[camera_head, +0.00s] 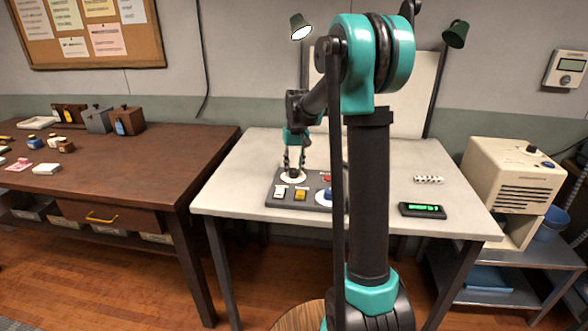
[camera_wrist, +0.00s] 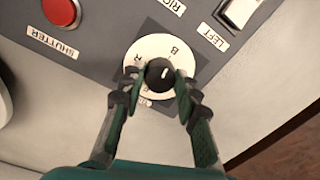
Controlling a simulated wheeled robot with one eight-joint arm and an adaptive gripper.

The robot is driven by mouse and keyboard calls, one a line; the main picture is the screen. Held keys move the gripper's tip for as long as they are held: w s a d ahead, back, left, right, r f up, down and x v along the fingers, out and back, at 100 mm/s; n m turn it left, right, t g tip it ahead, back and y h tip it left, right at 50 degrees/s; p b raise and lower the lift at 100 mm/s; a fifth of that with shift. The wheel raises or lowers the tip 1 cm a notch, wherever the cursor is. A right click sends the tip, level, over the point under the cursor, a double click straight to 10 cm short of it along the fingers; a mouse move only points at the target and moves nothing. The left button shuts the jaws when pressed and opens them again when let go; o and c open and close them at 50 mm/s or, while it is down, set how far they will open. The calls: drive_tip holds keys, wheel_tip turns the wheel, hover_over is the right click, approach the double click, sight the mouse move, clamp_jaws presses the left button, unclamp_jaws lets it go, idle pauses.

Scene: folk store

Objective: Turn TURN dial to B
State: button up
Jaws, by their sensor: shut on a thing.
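My gripper (camera_wrist: 158,80) is shut on the knob, one finger on each side. A small label below the plate is mostly hidden by the fingers. In the head view my gripper (camera_head: 293,168) reaches down to the dial's white plate (camera_head: 293,178) on the grey control panel (camera_head: 312,203).
Beside the dial are a red SHUTTER button (camera_wrist: 62,12) and a white switch (camera_wrist: 240,12) near LEFT and RIGHT labels. The panel also has a yellow button (camera_head: 300,194). A black device with a green display (camera_head: 423,210) lies right on the white table (camera_head: 390,160).

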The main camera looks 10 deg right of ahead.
sight(296, 170)
drive_tip(key=shift+m, duration=0.9)
drive_tip(key=o, duration=1.2)
drive_tip(key=shift+c, duration=0.2)
drive_tip(key=shift+r, duration=0.1)
wheel_tip(296, 170, up, 12)
drive_tip(key=shift+d, duration=0.3)
drive_tip(key=shift+s, duration=0.2)
